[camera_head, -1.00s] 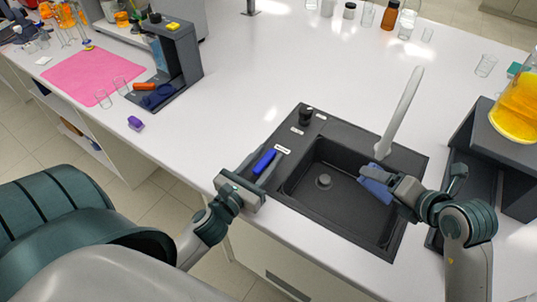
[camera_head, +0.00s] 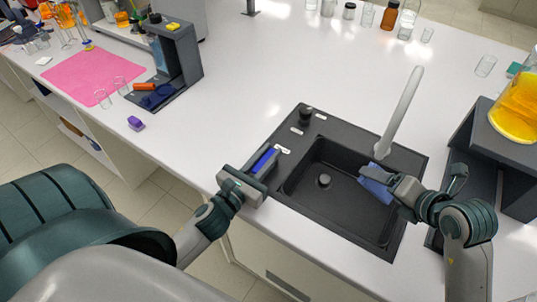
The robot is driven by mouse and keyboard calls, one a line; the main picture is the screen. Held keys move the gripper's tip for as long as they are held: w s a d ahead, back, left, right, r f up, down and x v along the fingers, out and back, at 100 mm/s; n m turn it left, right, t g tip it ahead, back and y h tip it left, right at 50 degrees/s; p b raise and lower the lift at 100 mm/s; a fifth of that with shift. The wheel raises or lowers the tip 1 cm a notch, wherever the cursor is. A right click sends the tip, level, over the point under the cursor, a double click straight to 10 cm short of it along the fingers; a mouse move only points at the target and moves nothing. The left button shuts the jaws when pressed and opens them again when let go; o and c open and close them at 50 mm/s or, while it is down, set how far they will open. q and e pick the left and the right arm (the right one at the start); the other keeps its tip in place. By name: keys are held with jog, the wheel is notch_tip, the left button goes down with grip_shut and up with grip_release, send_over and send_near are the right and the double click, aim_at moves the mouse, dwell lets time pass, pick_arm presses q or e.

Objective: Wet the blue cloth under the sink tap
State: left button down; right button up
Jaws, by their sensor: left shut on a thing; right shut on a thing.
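The dark sink (camera_head: 335,215) is set into the white counter. The fingers partly hide the cloth. My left gripper (camera_head: 263,162) is shut on a blue handle-like piece (camera_head: 265,158) at the sink's left rim. The fingers cover its sides.
A black knob (camera_head: 305,115) stands on the sink's back left corner. A dark stand (camera_head: 500,150) with a flask of orange liquid (camera_head: 517,108) is close on the right. A pink mat (camera_head: 90,76) and a purple block (camera_head: 136,123) lie left.

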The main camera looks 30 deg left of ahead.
pick_arm(q)
jog(key=shift+m+h, duration=0.4)
jog(key=shift+h, duration=0.2)
jog(key=shift+a+m+g+h, duration=0.15)
jog(key=shift+m+h, duration=0.35)
jog(key=shift+h, duration=0.25)
jog(key=shift+a+m+g+h, duration=0.15)
jog(key=shift+m+h, duration=0.35)
jog(key=shift+h, duration=0.25)
jog(key=shift+d, duration=0.1)
jog(key=c, duration=1.6)
grip_release()
jog(key=shift+s, duration=0.1)
jog(key=v, duration=1.1)
jog(key=shift+s, duration=0.4)
